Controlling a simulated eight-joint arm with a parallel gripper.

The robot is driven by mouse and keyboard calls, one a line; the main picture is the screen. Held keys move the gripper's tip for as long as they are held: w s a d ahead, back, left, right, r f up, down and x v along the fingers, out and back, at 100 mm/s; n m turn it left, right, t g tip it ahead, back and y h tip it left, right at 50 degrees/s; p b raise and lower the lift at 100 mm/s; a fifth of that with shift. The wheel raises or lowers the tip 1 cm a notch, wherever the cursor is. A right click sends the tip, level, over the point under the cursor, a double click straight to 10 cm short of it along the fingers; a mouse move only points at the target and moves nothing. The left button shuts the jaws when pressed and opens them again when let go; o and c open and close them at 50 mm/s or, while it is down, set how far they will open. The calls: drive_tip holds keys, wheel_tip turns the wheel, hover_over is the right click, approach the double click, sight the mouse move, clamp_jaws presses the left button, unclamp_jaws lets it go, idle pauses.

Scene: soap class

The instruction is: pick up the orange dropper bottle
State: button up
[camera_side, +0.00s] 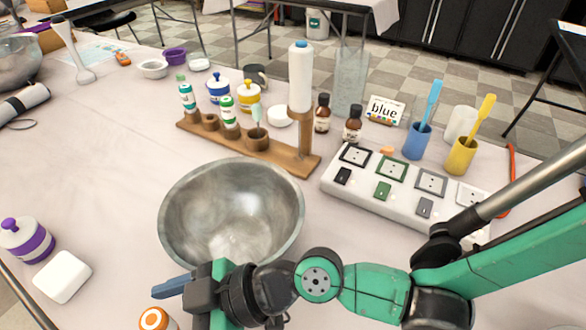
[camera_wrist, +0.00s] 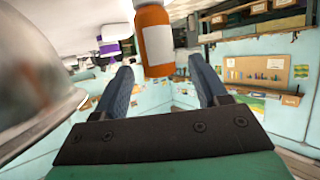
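The orange dropper bottle (camera_side: 154,319) shows only its orange-and-white top at the bottom edge of the side view, in front of the metal bowl. In the wrist view the orange bottle (camera_wrist: 155,36) has a white label and is cut off by the top edge. My gripper (camera_side: 172,286) is low at the front of the bowl, close behind the bottle in the side view. In the wrist view my gripper (camera_wrist: 163,68) is open, its two blue fingers wide apart. The bottle appears near the fingertips, between their directions; I see no contact, and the gap in depth is unclear.
The large metal bowl (camera_side: 232,215) stands right beside my gripper. A white soap block (camera_side: 63,277) and a purple-banded jar (camera_side: 26,240) are at the left. A wooden rack (camera_side: 255,146) with bottles and a white socket panel (camera_side: 400,190) stand behind.

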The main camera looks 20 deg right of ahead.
clamp_jaws()
drive_tip(key=shift+r, duration=0.1)
